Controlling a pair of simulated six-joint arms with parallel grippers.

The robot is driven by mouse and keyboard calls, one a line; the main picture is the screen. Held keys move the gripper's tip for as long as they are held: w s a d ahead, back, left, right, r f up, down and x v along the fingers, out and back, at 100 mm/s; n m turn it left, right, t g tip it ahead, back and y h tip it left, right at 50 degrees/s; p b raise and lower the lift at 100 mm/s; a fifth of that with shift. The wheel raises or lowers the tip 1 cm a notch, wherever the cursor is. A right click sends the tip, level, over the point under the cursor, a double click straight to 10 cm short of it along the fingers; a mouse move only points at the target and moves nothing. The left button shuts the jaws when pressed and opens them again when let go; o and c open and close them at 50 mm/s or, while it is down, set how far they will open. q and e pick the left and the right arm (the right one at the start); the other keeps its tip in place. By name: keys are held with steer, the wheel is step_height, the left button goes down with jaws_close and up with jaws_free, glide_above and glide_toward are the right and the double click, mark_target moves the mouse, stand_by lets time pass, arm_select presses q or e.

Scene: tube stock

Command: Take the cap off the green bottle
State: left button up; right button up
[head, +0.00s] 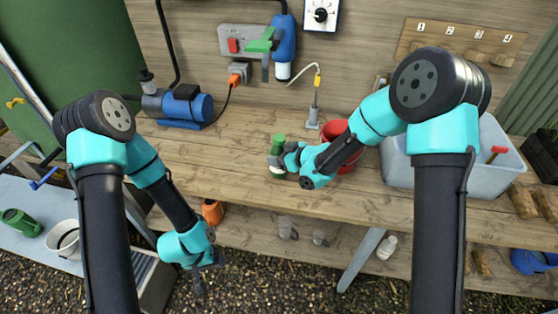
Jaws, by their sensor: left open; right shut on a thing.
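The green bottle (279,140) stands upright on the wooden bench, left of a red pot. Its green upper part shows above my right gripper (276,158), and a pale lower part shows just below it. My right gripper reaches in from the right and is shut on the bottle around its middle. The fingers hide that middle, and I cannot make out the cap as a separate part. My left gripper (209,276) is open and empty. It hangs low, in front of the bench's front edge, well away from the bottle.
The wooden bench (240,175) is clear left of the bottle. A blue pump (190,108) stands at the back left. The red pot (341,168) and a grey bin (398,172) are to the right. A lower shelf (265,240) holds an orange item and jars.

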steer(key=s+r, duration=0.1)
steer(key=s, duration=1.5)
steer(key=shift+r, duration=0.25)
steer(key=o, duration=0.5)
steer(key=c, duration=0.8)
steer(key=shift+w, duration=0.15)
steer(key=w+d+m+t+h, duration=0.1)
steer(key=w+d+m+h, duration=0.1)
steer(key=w, duration=0.2)
steer(key=w+d+r+m+t+h, duration=0.1)
steer(key=w+d+m+t+h, duration=0.1)
steer(key=w+m, duration=0.1)
steer(key=w+d+m+t+h, duration=0.2)
steer(key=w+d+h, duration=0.1)
steer(key=w, duration=0.2)
steer(key=shift+r+m, duration=0.4)
